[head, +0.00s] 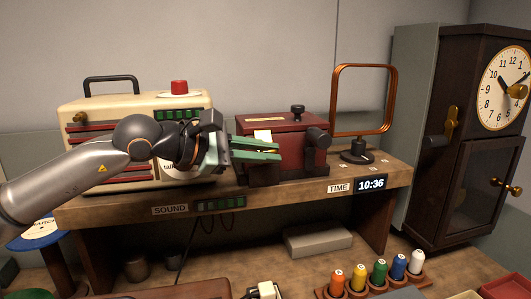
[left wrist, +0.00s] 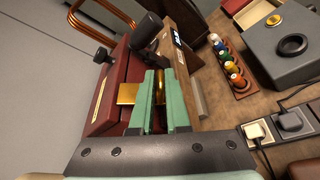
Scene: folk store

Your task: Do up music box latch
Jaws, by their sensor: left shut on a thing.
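The music box (head: 303,150) is a dark red box with a black knob on top and a dark crank on its right side. It stands on the wooden shelf and also shows in the left wrist view (left wrist: 104,108). My left gripper (head: 276,151) reaches its front from the left, with green fingers shut on the brass latch (left wrist: 159,88). In the left wrist view, a brass plate (left wrist: 127,94) shows beside the fingers, against the box. The fingers hide part of the latch, so I cannot tell whether it is fastened. My right gripper is not in view.
A cream machine (head: 75,105) with a red button stands left of the box, behind my arm. A copper loop antenna (head: 332,100) stands to the right. A tall clock cabinet (head: 460,140) is at far right. Coloured spools (head: 379,272) stand on the lower bench.

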